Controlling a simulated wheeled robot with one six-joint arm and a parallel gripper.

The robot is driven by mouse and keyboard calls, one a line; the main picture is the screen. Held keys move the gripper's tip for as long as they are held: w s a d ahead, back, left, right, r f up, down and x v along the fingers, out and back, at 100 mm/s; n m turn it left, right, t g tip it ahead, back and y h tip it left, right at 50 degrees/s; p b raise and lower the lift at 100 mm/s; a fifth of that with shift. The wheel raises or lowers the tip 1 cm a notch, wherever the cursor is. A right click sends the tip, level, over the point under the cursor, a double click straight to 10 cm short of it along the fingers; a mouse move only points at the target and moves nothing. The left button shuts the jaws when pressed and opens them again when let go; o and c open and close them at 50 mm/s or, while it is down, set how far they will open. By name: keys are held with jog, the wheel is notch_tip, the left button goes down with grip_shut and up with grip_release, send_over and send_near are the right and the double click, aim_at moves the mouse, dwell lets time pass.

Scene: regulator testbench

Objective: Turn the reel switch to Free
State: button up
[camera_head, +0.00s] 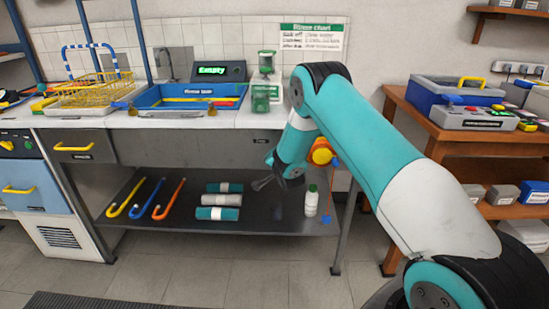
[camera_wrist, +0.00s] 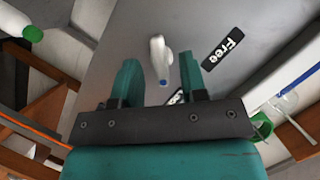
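The reel switch (camera_wrist: 158,58) shows in the wrist view as a white lever with a blue tip on a grey panel. A black label reading "Free" (camera_wrist: 223,48) is to its right. A second black label (camera_wrist: 176,97) is mostly hidden behind my gripper. My gripper (camera_wrist: 159,70) is open, with one teal finger on each side of the lever and a visible gap to both. I cannot tell how deep the lever lies between the fingers. In the head view my gripper (camera_head: 264,180) is below the counter front; the switch cannot be made out there.
A white bottle with a green cap (camera_head: 311,201) stands on the lower shelf (camera_head: 262,215) near my wrist. Rolled towels (camera_head: 218,213) and several coloured hooks (camera_head: 168,200) lie further left. A wooden bench (camera_head: 440,140) with boxes stands at the right.

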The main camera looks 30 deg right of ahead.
jog(key=shift+w+d+f, duration=0.15)
jog(key=shift+w, duration=0.35)
grip_shut()
